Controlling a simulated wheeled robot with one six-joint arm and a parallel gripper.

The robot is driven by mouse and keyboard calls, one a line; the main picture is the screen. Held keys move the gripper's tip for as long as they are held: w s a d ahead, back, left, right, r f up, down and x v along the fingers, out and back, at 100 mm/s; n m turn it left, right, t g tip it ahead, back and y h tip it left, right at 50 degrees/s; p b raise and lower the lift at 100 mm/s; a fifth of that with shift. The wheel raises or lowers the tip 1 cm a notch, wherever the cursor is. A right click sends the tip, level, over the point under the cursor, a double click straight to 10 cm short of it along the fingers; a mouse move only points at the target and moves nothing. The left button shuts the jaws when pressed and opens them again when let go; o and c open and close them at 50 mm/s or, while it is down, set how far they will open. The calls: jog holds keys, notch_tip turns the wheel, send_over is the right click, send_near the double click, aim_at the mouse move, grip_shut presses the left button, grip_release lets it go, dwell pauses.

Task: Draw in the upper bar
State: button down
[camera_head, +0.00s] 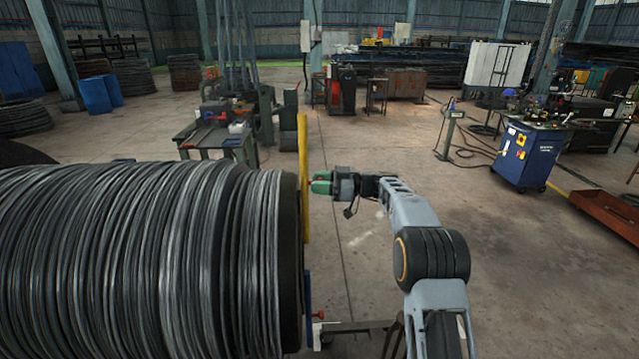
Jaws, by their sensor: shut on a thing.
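The large drum (150,260) wound with dark grey wire fills the left of the view. The yellow upper bar (303,150) stands upright against the drum's right end face, its top sticking up above the drum's rim. A blue lower bar (308,298) with a red knob (318,315) shows below it on the same face. My gripper (316,183) reaches in from the right at the yellow bar's middle. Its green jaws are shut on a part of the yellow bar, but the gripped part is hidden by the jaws.
A small stand (355,327) stands by the drum's lower right. Machinery on a bench (215,125) stands behind the drum. A blue tool cart (525,155) is at the right.

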notch_tip(320, 180, down, 18)
jog(key=b, duration=2.3)
jog(key=shift+f+b, duration=0.25)
jog(key=shift+b, duration=0.05)
jog(key=shift+f, duration=0.1)
jog(key=c, duration=0.9)
grip_release()
jog(key=shift+c, duration=0.2)
jog(key=shift+o, duration=0.9)
jog(key=s+d, duration=0.2)
jog(key=d, duration=1.1)
jog(key=shift+d+b, duration=0.35)
jog(key=shift+b, duration=0.05)
